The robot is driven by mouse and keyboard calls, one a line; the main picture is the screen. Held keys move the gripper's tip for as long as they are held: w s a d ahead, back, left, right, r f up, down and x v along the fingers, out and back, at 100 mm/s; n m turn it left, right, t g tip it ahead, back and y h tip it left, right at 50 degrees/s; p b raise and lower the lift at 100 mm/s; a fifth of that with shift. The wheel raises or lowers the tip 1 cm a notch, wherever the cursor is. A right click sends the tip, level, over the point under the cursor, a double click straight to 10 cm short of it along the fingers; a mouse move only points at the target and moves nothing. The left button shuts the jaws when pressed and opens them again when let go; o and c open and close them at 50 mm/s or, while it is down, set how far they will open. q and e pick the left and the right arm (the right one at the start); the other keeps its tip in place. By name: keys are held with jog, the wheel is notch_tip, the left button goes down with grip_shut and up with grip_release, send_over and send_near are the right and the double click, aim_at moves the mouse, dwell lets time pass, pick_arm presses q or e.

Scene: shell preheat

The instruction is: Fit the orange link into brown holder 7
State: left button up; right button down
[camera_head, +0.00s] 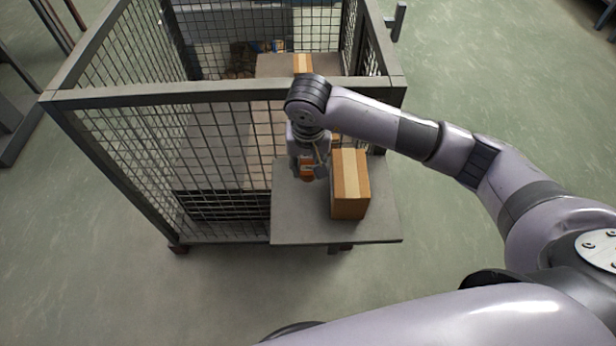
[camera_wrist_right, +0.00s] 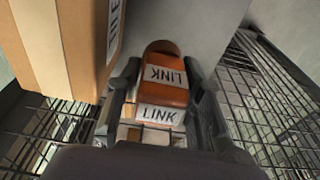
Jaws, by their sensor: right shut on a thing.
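My right gripper (camera_head: 308,174) is shut on the orange link (camera_head: 306,164) above the grey shelf (camera_head: 300,225) at the cage front. In the right wrist view the orange link (camera_wrist_right: 166,72) sits between the two fingers (camera_wrist_right: 160,88), with white labels reading LINK on it. A tan cardboard box with a lighter stripe (camera_head: 350,185) stands just right of the gripper, apart from it. I cannot make out a brown holder with a 7. Small brown, orange and blue items (camera_head: 243,62) show deep in the cage, too small to tell apart. My left gripper is out of view.
A dark mesh cage (camera_head: 150,130) with a thick top bar (camera_head: 200,94) encloses the space behind the shelf. Another striped box (camera_head: 303,64) stands at the back inside. The front of the shelf is bare. Green floor lies around the cage.

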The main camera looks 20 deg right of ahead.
aim_at(308, 175)
notch_tip(308, 175, down, 4)
jog(key=shift+r+b, duration=0.1)
jog(key=shift+b, duration=0.95)
jog(key=shift+f, duration=0.3)
jog(key=shift+r, duration=0.1)
jog(key=c, duration=1.1)
grip_release()
